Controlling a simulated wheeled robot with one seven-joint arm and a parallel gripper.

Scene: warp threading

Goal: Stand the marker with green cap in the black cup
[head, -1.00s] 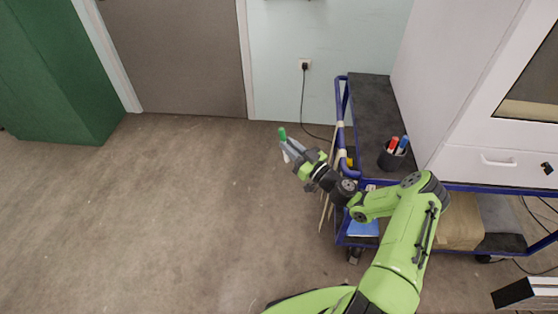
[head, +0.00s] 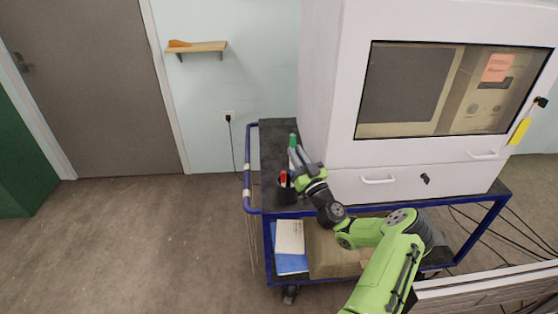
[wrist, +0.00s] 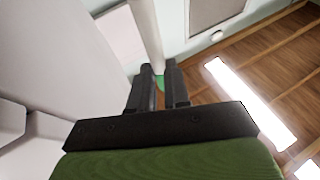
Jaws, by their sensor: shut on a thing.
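The marker with green cap (head: 293,141) is in my gripper (head: 297,156), its green cap upward and above the fingertips in the head view. My gripper is shut on it. In the wrist view a small patch of green (wrist: 160,83) shows between the two dark fingers (wrist: 160,88); the rest of the hold is hard to make out. The black cup (head: 286,193) stands on the cart top, just below and to the left of the gripper in the head view. A red-capped marker (head: 283,177) stands in the cup. The gripper partly covers the cup's right side.
The blue-framed cart (head: 250,165) has a dark top with free room behind the cup. A big white cabinet (head: 345,150) stands on it close to the right of the gripper. A box and papers (head: 290,238) lie on the lower shelf.

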